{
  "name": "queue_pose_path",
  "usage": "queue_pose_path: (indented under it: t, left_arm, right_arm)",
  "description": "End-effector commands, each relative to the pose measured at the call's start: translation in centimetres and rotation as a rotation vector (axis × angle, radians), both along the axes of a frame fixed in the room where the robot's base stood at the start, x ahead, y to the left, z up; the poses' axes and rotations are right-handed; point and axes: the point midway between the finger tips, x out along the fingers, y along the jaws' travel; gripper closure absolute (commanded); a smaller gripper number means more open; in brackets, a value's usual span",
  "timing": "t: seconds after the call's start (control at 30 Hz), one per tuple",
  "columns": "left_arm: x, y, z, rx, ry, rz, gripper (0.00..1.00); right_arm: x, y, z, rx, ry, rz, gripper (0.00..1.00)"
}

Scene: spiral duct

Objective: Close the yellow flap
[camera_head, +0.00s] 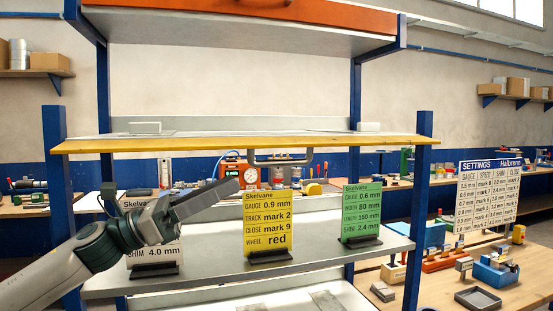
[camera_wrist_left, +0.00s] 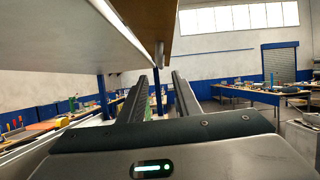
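The yellow flap (camera_head: 350,143) shows in the head view as a long yellow front edge on a roughly level board across the blue-posted frame. A grey bar handle (camera_head: 283,161) hangs below its middle. My left gripper (camera_head: 232,193) is below and left of the handle, in front of the cards, apart from the flap. In the left wrist view its two fingers (camera_wrist_left: 162,80) stand apart with nothing between them. A yellow-brown panel (camera_wrist_left: 205,25) is above them there; I cannot tell if it is the flap. My right gripper is not in view.
Below stands a grey shelf (camera_head: 215,278) with a white card, a yellow card (camera_head: 267,224) and a green card (camera_head: 361,213) in dark holders. Blue posts (camera_head: 422,185) flank it. An orange-fronted upper shelf (camera_head: 270,12) hangs above. A bench with blue bins is at right.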

Motion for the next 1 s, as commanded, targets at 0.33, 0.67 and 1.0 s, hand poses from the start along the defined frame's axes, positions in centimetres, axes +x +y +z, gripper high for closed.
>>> queue_pose_path:
  t: [0.33,0.67,1.0]
  left_arm:
    - [0.2,-0.5,0.3,-0.002,0.001,-0.001,0.70]
    - [1.3,-4.0,2.1,-0.003,0.001,-0.003,0.70]
    - [2.9,-8.7,4.1,-0.002,0.003,-0.002,0.70]
  right_arm:
    - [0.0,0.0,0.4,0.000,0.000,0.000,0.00]
    - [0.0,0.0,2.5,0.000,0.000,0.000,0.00]
    - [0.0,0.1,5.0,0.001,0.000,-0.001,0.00]
